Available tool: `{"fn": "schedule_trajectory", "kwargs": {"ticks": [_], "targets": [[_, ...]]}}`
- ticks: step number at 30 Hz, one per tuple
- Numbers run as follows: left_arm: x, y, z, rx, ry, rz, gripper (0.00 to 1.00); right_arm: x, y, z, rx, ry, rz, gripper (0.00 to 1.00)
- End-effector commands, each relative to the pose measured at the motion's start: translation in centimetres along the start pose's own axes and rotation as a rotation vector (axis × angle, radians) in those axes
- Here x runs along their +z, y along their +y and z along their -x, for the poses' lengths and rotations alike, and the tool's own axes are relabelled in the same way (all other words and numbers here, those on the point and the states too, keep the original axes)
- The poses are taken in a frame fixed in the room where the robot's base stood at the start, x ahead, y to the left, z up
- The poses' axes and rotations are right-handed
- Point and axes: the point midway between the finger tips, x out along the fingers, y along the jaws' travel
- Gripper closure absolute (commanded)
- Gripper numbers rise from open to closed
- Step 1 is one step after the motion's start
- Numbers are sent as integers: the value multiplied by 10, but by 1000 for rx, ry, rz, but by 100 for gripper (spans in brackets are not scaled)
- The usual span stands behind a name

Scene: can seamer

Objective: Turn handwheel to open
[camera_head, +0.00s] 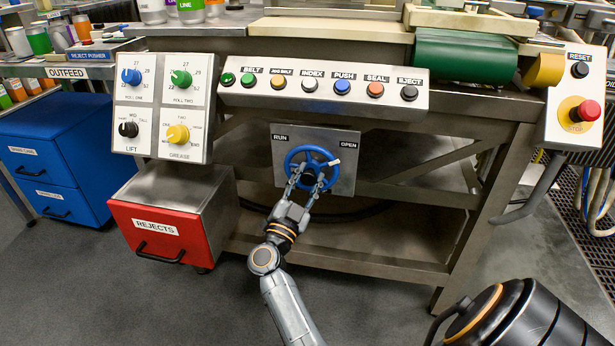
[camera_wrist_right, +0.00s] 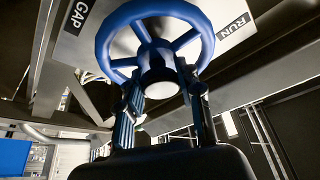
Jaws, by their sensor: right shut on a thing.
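The blue handwheel (camera_head: 293,156) is mounted on a grey plate (camera_head: 345,185) under the button panel. The plate reads RUN at upper left and OPEN at upper right. A small white mark shows at the wheel's right side, below OPEN. My right gripper (camera_head: 308,176) reaches up from below and is shut on the handwheel, at its lower middle. In the right wrist view the handwheel (camera_wrist_right: 205,45) fills the top, with its hub between the two fingers (camera_wrist_right: 162,98). My left gripper is not in view.
A button panel (camera_head: 322,103) sits just above the wheel, with a knob panel (camera_head: 145,88) to the left. A red REJECTS drawer (camera_head: 190,235) stands at lower left. A red stop button (camera_head: 588,111) is at far right. Table legs and a shelf (camera_head: 400,227) lie behind.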

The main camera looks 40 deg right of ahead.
Motion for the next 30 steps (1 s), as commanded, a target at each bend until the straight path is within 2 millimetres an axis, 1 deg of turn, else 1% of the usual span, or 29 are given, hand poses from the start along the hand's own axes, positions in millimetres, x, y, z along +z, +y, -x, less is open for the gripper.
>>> {"fn": "schedule_trajectory", "kwargs": {"ticks": [5, 13, 14, 15, 17, 18, 26, 30], "targets": [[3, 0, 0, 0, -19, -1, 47, 0, -1, 0, 4, -1, -15, 100], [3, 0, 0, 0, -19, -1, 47, 0, -1, 0, 4, -1, -16, 100], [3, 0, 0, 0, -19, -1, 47, 0, -1, 0, 4, -1, -16, 62], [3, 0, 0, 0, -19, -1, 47, 0, -1, 0, 4, -1, -15, 54], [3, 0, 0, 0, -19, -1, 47, 0, -1, 0, 4, -1, -15, 42], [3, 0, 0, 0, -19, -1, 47, 0, -1, 0, 4, -1, -14, 41], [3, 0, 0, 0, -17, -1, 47, 0, 0, 0, 4, 0, -11, 41], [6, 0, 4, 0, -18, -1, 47, 1, 1, 0, -11, 1, 25, 41]]}}
